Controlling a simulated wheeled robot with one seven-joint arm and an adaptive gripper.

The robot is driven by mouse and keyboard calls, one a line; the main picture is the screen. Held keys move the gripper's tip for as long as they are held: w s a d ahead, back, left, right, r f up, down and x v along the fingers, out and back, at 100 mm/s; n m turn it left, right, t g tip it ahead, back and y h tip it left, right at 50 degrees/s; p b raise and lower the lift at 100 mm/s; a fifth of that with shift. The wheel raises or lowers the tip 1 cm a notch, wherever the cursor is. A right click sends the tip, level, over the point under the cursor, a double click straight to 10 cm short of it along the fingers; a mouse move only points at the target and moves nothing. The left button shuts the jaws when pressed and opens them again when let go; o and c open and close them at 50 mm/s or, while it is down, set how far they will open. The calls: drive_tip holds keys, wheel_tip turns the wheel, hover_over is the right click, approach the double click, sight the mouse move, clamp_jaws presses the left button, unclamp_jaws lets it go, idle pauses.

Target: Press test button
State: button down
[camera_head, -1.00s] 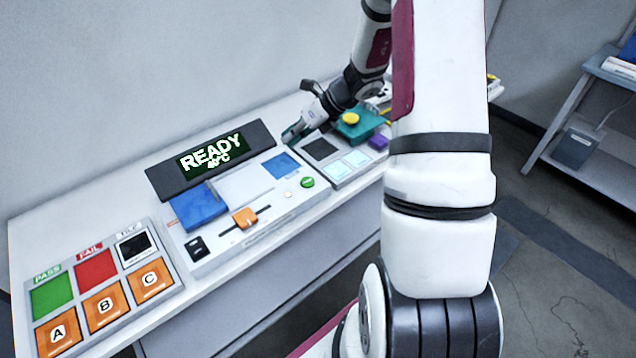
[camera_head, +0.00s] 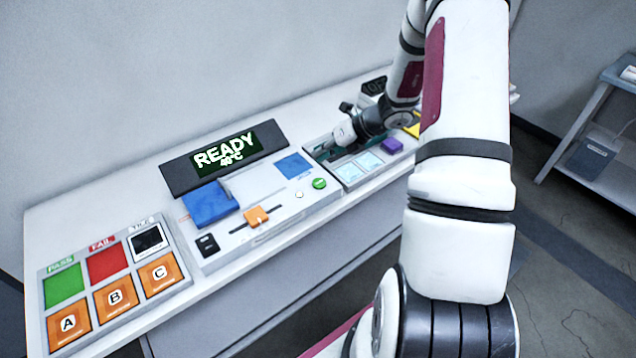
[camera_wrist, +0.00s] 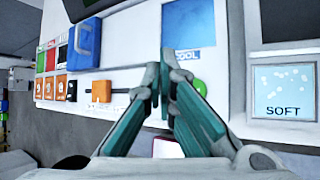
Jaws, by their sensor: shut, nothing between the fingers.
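The grey console (camera_head: 222,262) carries a small round green button (camera_head: 319,183) at its right front, with a small white button (camera_head: 299,195) beside it. I cannot read which is the test button. My gripper (camera_head: 332,154) is shut and empty, low over the bench just right of the console's blue pad (camera_head: 294,166). In the wrist view my teal fingertips (camera_wrist: 160,72) meet in front of the blue pad marked COOL (camera_wrist: 190,25).
The display (camera_head: 225,158) reads READY, 40°C. An orange slider (camera_head: 256,216) and a blue block (camera_head: 209,204) are on the console. A panel with PASS and FAIL pads and A, B, C keys (camera_head: 115,297) is at left. A purple block (camera_head: 391,145) is right of my gripper.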

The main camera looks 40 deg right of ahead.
sight(321, 180)
drive_tip(key=shift+f+b, duration=1.45)
drive_tip(key=shift+f, duration=1.8)
drive_tip(key=shift+f+b, duration=0.3)
drive_tip(key=shift+f, duration=0.1)
drive_tip(key=shift+f+b, duration=0.3)
drive_tip(key=shift+f, duration=0.15)
drive_tip(key=shift+r+p, duration=0.5)
drive_tip(key=shift+r, duration=0.4)
drive_tip(key=shift+r+p, duration=1.25)
drive_tip(key=shift+r, duration=1.25)
